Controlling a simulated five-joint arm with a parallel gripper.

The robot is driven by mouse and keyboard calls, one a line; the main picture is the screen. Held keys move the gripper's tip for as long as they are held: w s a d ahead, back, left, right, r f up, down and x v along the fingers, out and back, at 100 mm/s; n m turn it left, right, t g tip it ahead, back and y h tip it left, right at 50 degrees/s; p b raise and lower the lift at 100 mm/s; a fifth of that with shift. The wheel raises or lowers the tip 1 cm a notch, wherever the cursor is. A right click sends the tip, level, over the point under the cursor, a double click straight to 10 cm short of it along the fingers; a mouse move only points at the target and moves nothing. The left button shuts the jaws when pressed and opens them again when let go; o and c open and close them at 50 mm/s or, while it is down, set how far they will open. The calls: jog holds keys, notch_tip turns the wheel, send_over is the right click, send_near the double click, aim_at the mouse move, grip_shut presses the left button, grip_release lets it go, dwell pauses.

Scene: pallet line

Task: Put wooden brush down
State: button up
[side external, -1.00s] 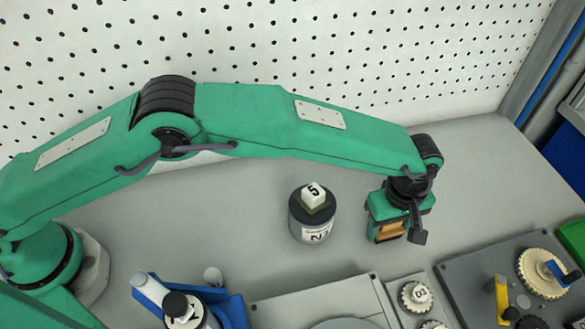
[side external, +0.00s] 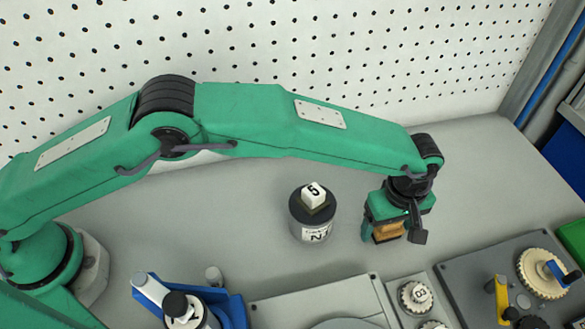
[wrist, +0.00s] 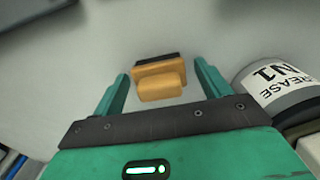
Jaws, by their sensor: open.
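The wooden brush (side external: 389,231) is a tan block with a dark bristle strip; it appears to rest on the grey bench. In the wrist view the brush (wrist: 158,82) lies between my fingers, with a gap on each side. My gripper (side external: 394,218) points down over the brush and is open around it. In the wrist view my gripper (wrist: 162,70) shows both green fingers spread apart. In the side view the gripper body and a dark wrist part hide some of the brush.
Blue holder (side external: 232,310), grey plates and a gear (side external: 541,272) lie along the front. The bench behind and right of the gripper is clear.

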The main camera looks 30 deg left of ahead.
notch_tip(320, 180, up, 12)
jog(key=shift+f, duration=0.2)
jog(key=shift+r, duration=0.2)
dwell(0.7)
jog(key=a+r+m, duration=0.1)
jog(key=a+r, duration=0.3)
jog(key=a, duration=0.7)
jog(key=a+r+m, duration=0.2)
jog(key=a+r, duration=0.2)
jog(key=a, duration=0.7)
jog(key=s+a+r+m+t, duration=0.2)
jog(key=s+a+m, duration=0.1)
jog(key=s+a, duration=0.6)
jog(key=s+a+r+m+t, duration=0.2)
jog(key=s+a, duration=0.7)
jog(key=a, duration=0.8)
jog(key=shift+s+a+m+t, duration=0.15)
jog(key=shift+m+t, duration=0.35)
jog(key=shift+t, duration=0.3)
